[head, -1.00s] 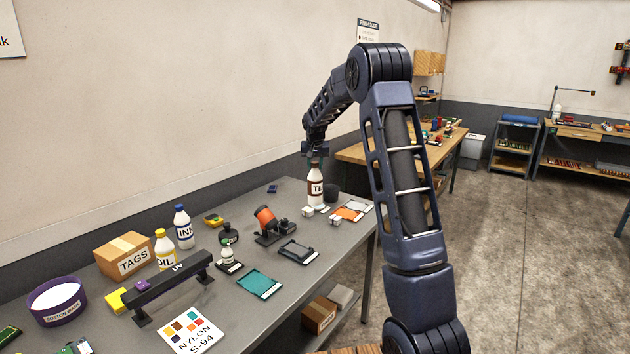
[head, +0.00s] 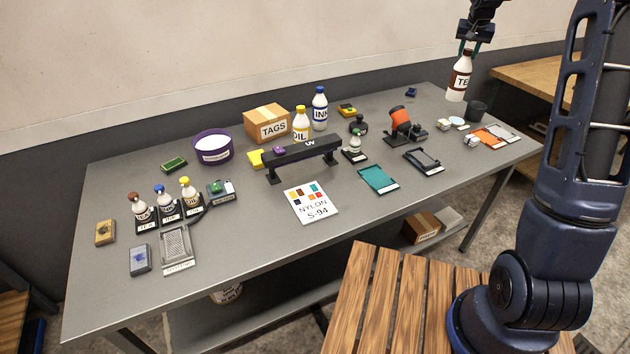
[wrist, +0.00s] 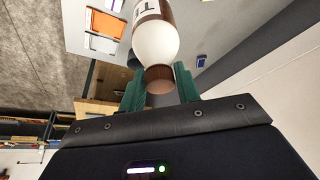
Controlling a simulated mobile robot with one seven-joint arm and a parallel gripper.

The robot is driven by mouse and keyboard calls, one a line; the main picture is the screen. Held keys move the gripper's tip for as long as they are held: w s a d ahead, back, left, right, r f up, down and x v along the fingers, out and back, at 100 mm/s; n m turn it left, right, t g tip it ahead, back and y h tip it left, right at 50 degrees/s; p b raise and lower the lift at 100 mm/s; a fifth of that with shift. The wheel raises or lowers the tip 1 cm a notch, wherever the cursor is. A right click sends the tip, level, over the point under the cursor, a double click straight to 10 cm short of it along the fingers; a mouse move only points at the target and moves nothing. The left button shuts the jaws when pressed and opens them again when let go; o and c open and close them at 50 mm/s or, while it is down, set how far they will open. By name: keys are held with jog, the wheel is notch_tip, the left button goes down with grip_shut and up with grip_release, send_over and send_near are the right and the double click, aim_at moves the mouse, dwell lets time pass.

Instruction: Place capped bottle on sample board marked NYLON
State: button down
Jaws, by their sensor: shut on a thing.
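A white bottle with a brown cap and a brown label reading "TE" (head: 459,77) is upright at the far right end of the table. My gripper (head: 466,46) is shut on its cap from above. In the wrist view the bottle (wrist: 156,42) hangs between the green fingers of my gripper (wrist: 158,86). I cannot tell how far its base is above the table. The white NYLON S-94 sample board (head: 312,203) lies flat near the table's front middle, with coloured squares and a bare lettered half. My gripper is far to its right and behind it.
A dark UV bar on feet (head: 303,150) stands just behind the board. Oil (head: 301,124) and ink (head: 319,108) bottles and a TAGS box (head: 267,124) stand behind that. A teal tray (head: 378,179) lies right of the board. Bare table (head: 245,235) is to the left.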

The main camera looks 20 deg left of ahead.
jog(key=s+a+r+n+g+y, duration=0.15)
jog(key=s+a+n, duration=0.35)
jog(key=s+a, duration=0.65)
jog(key=s+a+r+n+y, duration=0.15)
jog(key=s+a+n, duration=0.25)
jog(key=s+a, duration=0.8)
jog(key=s+a+f+n+g+y, duration=0.1)
jog(key=s+a+n, duration=0.2)
jog(key=s+a, duration=0.45)
jog(key=s+a+f+n+g, duration=0.1)
jog(key=s+a+n, duration=0.25)
jog(key=s, duration=0.75)
jog(key=s+a+f+n+g+y, duration=0.1)
jog(key=s+a+n, duration=0.2)
jog(key=s+a, duration=0.45)
notch_tip(320, 180, down, 19)
jog(key=s+d, duration=0.1)
jog(key=shift+s+d+r, duration=0.15)
jog(key=shift+s+d, duration=0.05)
jog(key=c, duration=1)
grip_release()
